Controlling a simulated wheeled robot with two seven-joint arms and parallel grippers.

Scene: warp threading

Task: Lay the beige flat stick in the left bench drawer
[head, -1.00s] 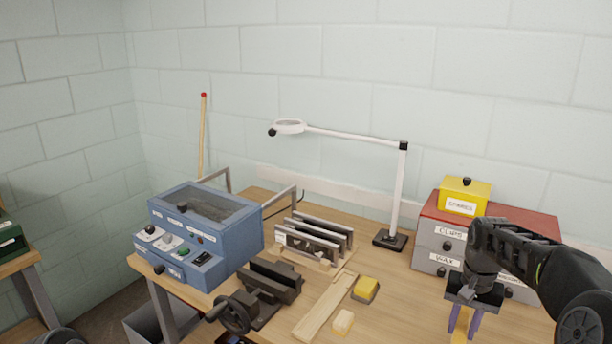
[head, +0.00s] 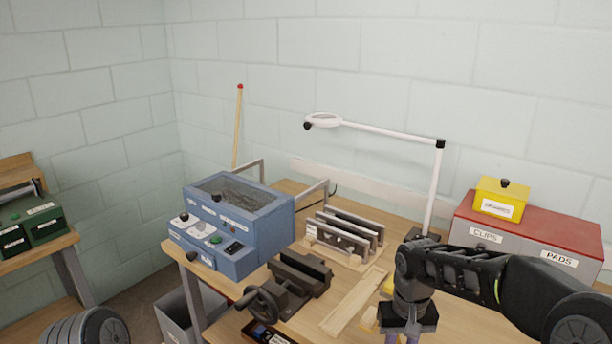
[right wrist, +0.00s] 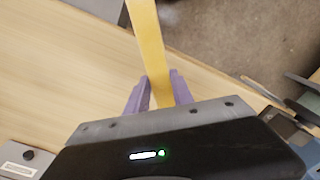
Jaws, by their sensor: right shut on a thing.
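My right gripper (head: 404,338) is at the bottom edge of the head view, pointing down over the front of the bench. In the right wrist view its purple fingers (right wrist: 153,90) are shut on a beige-yellow flat stick (right wrist: 149,40), which extends up past the top edge of that view. In the head view the stick is mostly cut off by the frame. A dark open drawer (head: 265,335) with small items inside shows partly at the bottom, under the bench's front edge, left of the gripper. My left gripper is not in view.
A vise (head: 290,283) with a handwheel sits at the bench front. A pale wooden strip (head: 352,302) lies right of it. A blue machine (head: 232,228), slotted rack (head: 340,238), magnifier lamp (head: 437,190) and red-topped drawer box (head: 530,225) stand behind. A grey bin (head: 178,320) stands below.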

